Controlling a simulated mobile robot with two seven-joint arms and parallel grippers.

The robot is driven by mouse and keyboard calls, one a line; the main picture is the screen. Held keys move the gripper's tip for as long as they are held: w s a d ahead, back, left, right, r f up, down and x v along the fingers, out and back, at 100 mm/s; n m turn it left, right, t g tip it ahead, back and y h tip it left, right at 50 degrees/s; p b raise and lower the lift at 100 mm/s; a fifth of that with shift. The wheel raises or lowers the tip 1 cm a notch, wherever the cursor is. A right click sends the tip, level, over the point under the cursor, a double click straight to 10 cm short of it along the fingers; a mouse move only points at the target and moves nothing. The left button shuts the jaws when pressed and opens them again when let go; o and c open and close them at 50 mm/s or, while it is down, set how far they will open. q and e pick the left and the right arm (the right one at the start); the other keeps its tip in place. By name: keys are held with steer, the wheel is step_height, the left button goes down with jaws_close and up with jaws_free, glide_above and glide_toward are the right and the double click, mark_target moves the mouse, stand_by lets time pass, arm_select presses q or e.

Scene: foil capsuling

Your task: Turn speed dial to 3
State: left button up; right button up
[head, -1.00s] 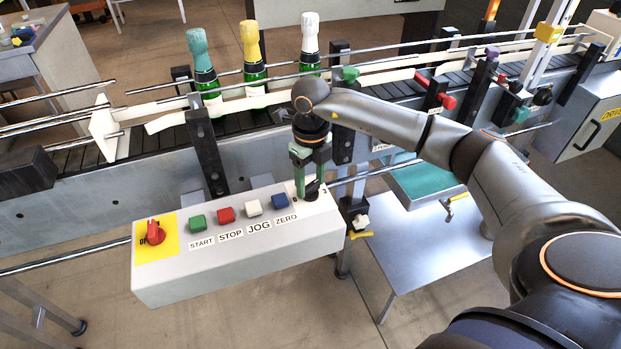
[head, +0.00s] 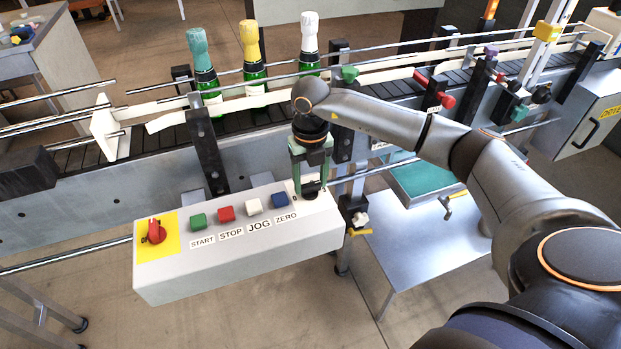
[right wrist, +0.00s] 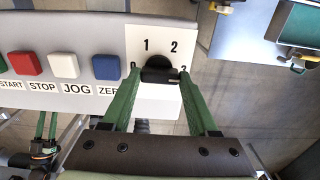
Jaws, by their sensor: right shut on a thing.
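The black speed dial (right wrist: 158,68) sits on a white plate (right wrist: 190,42) marked 1, 2 and 3 at the right end of the control box. My right gripper (right wrist: 157,76) is shut on the dial, with a green finger on each side of it. The dial's grip bar lies roughly crosswise in the right wrist view, and the 3 is partly hidden beside the right fingertip. In the head view the right gripper (head: 312,188) comes down over the dial (head: 311,192) and hides most of the plate. My left gripper is not in view.
The control box (head: 240,262) carries START, STOP, JOG and ZERO buttons and a red rotary switch (head: 156,231) on yellow. A conveyor with three foil-topped bottles (head: 254,62) runs behind. A steel table (head: 405,240) stands to the right.

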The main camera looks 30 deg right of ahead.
mark_target(311, 184)
steer(key=o, duration=1.4)
step_height(311, 184, up, 13)
steer(key=shift+f+b, duration=0.2)
steer(key=shift+b, duration=0.15)
steer(key=shift+s+f, duration=0.1)
